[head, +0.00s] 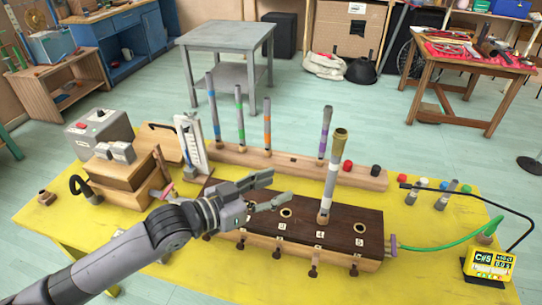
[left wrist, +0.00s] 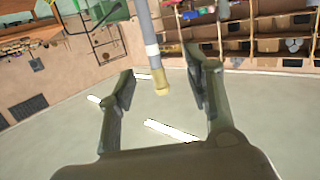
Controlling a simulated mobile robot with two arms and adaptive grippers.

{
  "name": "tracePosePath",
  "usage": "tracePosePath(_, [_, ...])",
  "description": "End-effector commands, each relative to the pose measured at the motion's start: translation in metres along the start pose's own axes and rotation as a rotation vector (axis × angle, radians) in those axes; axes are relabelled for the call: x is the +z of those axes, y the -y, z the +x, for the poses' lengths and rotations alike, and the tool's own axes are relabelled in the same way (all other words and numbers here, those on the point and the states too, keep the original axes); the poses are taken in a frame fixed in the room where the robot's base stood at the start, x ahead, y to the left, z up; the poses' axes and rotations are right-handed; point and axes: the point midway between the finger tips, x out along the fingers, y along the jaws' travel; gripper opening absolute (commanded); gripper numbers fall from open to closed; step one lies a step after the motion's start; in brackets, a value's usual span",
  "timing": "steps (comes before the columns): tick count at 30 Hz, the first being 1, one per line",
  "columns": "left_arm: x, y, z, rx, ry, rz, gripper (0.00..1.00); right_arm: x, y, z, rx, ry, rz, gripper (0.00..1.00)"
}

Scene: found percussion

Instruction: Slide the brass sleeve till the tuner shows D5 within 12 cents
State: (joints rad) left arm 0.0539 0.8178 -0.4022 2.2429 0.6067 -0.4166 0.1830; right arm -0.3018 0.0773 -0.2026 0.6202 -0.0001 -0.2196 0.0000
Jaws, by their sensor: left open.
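A grey and white pipe (head: 331,182) stands upright in a hole of the dark wooden chest (head: 262,213), by the label 4. The brass sleeve (head: 340,136) caps its top. My left gripper (head: 280,188) is open and empty, left of the pipe and lower than the sleeve in the head view. In the left wrist view the brass sleeve (left wrist: 161,84) shows between the spread fingers (left wrist: 160,64), apart from both. The tuner (head: 488,266) at the front right shows C#5; its small figures are hard to read. My right gripper is out of view.
Behind the chest a wooden rack (head: 285,166) holds several upright coloured-band tubes. A grey box (head: 98,130) and wooden bellows (head: 125,172) stand at left. A green hose (head: 450,240) curves on the right of the yellow table (head: 405,280). Capped short tubes (head: 440,197) stand nearby.

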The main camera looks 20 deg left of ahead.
Motion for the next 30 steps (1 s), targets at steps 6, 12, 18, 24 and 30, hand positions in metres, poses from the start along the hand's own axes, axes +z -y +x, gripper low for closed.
tracePosePath(6, [-0.068,-0.005,-0.012,0.099,-0.151,0.012,0.47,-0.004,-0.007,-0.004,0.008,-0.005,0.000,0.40])
tracePosePath(12, [-0.079,-0.007,-0.004,0.109,-0.171,0.004,0.47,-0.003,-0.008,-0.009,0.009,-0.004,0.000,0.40])
tracePosePath(18, [-0.087,-0.010,0.029,0.108,-0.172,0.005,0.47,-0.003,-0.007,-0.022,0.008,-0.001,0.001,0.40])
tracePosePath(24, [-0.093,-0.015,0.069,0.109,-0.170,0.006,0.47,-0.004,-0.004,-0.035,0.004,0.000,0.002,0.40])
tracePosePath(30, [-0.099,-0.020,0.107,0.109,-0.169,0.007,0.47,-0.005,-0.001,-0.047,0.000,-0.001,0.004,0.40])
